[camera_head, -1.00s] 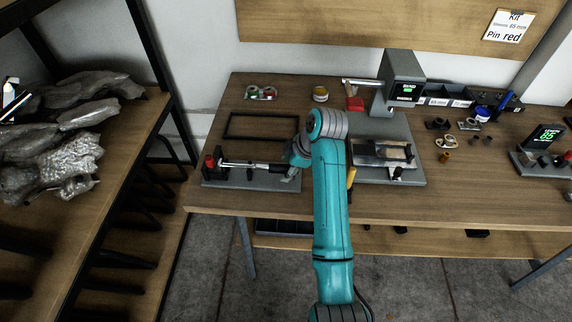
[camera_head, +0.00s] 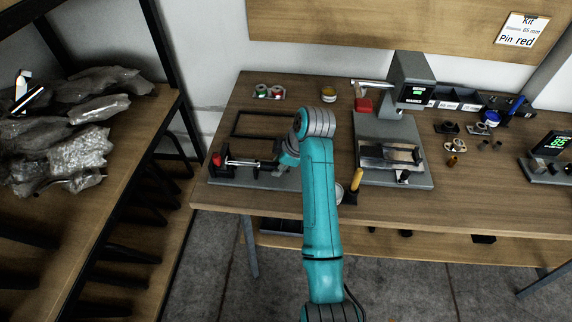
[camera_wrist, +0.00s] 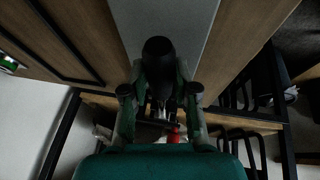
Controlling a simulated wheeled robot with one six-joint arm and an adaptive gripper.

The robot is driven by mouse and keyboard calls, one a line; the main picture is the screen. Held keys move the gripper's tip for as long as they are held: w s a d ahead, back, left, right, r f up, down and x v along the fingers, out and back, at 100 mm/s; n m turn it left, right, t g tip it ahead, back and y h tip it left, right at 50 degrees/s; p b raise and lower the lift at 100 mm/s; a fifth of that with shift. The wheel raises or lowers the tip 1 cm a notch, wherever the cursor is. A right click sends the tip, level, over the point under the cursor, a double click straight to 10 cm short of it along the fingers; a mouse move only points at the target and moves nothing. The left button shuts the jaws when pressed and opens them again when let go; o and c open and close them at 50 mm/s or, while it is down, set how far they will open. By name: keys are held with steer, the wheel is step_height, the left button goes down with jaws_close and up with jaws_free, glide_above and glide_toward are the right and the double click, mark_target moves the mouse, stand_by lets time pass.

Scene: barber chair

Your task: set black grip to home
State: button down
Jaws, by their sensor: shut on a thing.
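The black grip shows in the wrist view as a dark rounded knob (camera_wrist: 158,52) between my fingers. My gripper (camera_wrist: 160,72) is shut on it. In the head view my gripper (camera_head: 283,167) is low over the right part of the grey fixture base (camera_head: 225,179) at the table's left. The fixture has a bright metal rod (camera_head: 243,163) running from a red-topped end (camera_head: 217,159) toward my gripper. The red part also shows in the wrist view (camera_wrist: 174,135). My arm hides the fixture's right end, and the grip is mostly covered in the head view.
A dark empty frame (camera_head: 235,124) lies behind the fixture. A yellow-handled tool (camera_head: 355,183) is right of my arm, beside a grey press stand (camera_head: 421,178). A shelf with grey lumpy bundles (camera_head: 75,160) stands left, across a gap.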

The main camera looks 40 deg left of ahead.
steer(key=c, duration=0.9)
jaws_free()
steer(key=shift+o, duration=0.2)
steer(key=v, duration=0.7)
steer(key=shift+r, duration=0.2)
steer(key=shift+d, duration=0.1)
